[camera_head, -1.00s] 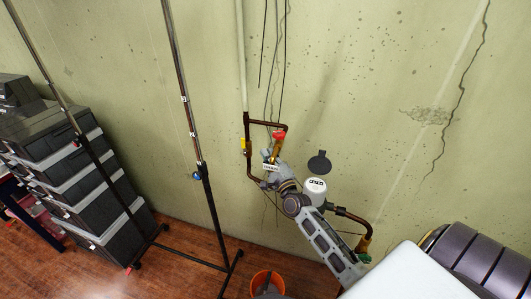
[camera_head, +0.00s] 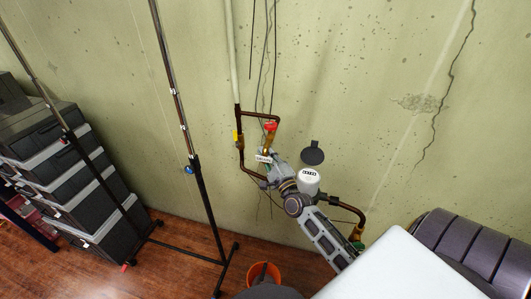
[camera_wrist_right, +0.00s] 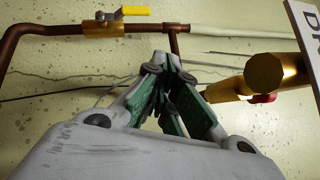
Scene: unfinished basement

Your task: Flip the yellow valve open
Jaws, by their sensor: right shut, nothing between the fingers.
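The yellow valve (camera_head: 237,136) sits on the left vertical run of the copper pipe loop on the wall. In the right wrist view its yellow handle (camera_wrist_right: 135,11) is at the top, beside its brass body (camera_wrist_right: 103,24) and lying roughly along the pipe. My right gripper (camera_wrist_right: 163,75) is shut and empty, its green-padded fingers together below the valve in that view, apart from the handle. In the head view the right gripper (camera_head: 268,170) is low and right of the valve, partly hidden by its own wrist. My left gripper is not in view.
A red-handled valve (camera_head: 270,127) and a white tag (camera_head: 264,159) hang close to the gripper. A white-faced meter (camera_head: 308,178) with a dark raised lid (camera_head: 313,153) is to the right. A black stand (camera_head: 203,190), stacked bins (camera_head: 70,180) and an orange bucket (camera_head: 263,272) are left and below.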

